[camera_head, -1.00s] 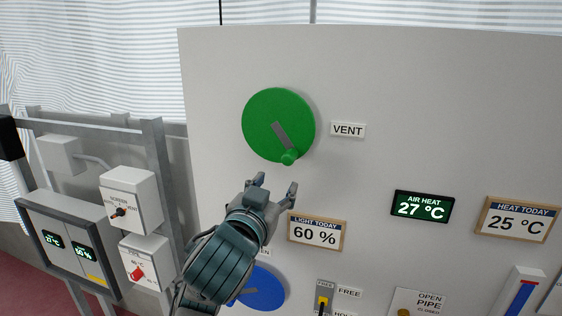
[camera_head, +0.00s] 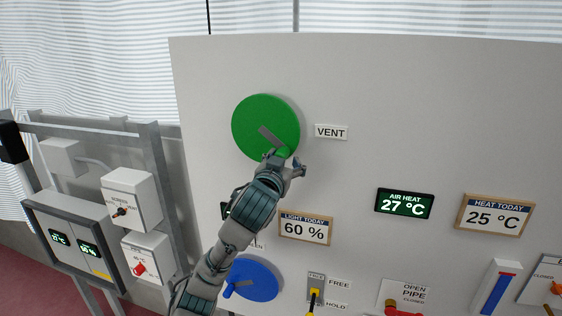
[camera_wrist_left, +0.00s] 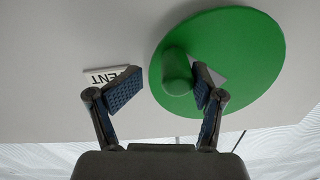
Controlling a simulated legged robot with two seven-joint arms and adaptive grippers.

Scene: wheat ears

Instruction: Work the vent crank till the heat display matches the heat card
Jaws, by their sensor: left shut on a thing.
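The vent crank is a green disc (camera_head: 258,116) with a grey bar and a green knob (camera_head: 282,152), on the pale panel beside the VENT label (camera_head: 331,132). My left gripper (camera_head: 286,160) is at the knob, low on the right of the disc, and is shut on it. In the left wrist view the knob (camera_wrist_left: 176,75) shows between the fingers, nearer the right one. The heat display (camera_head: 404,204) reads AIR HEAT 27 °C. The heat card (camera_head: 493,216) reads HEAT TODAY 25 °C. My right gripper is not in view.
Below are a LIGHT TODAY 60 % card (camera_head: 306,228), a blue crank (camera_head: 254,279), a yellow FREE/HOLD lever (camera_head: 314,294) and an OPEN/CLOSED pipe control (camera_head: 407,296). Grey boxes on a frame (camera_head: 130,195) stand at the left. The panel right of VENT is clear.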

